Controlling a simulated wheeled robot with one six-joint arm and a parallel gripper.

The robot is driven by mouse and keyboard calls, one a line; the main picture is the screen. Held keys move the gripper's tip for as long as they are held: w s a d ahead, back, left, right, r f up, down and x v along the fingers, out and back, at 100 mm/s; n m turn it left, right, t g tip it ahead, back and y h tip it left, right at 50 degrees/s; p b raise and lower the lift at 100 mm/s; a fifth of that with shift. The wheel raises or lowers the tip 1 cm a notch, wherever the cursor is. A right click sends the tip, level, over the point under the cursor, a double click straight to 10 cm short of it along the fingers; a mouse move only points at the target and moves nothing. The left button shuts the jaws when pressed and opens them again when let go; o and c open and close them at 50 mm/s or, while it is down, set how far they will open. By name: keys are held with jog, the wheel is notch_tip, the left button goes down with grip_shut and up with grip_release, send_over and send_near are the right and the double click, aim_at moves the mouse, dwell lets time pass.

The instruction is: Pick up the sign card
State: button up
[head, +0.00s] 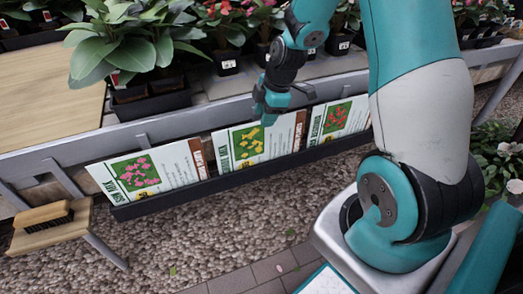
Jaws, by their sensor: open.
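Several sign cards stand in a dark rail along the front of the plant bench. The left card (145,178) shows pink flowers and leans outward to the left. The middle card (246,142) shows yellow flowers. The right card (335,121) shows red flowers. My gripper (271,116) is open and points down at the upper edge of the middle card, in front of part of it. I cannot tell whether its fingers touch the card or stand around its edge.
Potted plants (130,50) in dark pots crowd the bench above the cards. A bare wooden board (50,100) lies at the left. A brush (45,215) rests on a small wooden stand at the lower left. The gravel floor (210,225) before the rail is clear.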

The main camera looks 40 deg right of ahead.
jog(key=x, duration=0.3)
jog(key=shift+w+f, duration=0.1)
jog(key=shift+f, duration=0.2)
jog(key=shift+c, duration=0.2)
grip_shut()
jog(key=shift+r, duration=0.2)
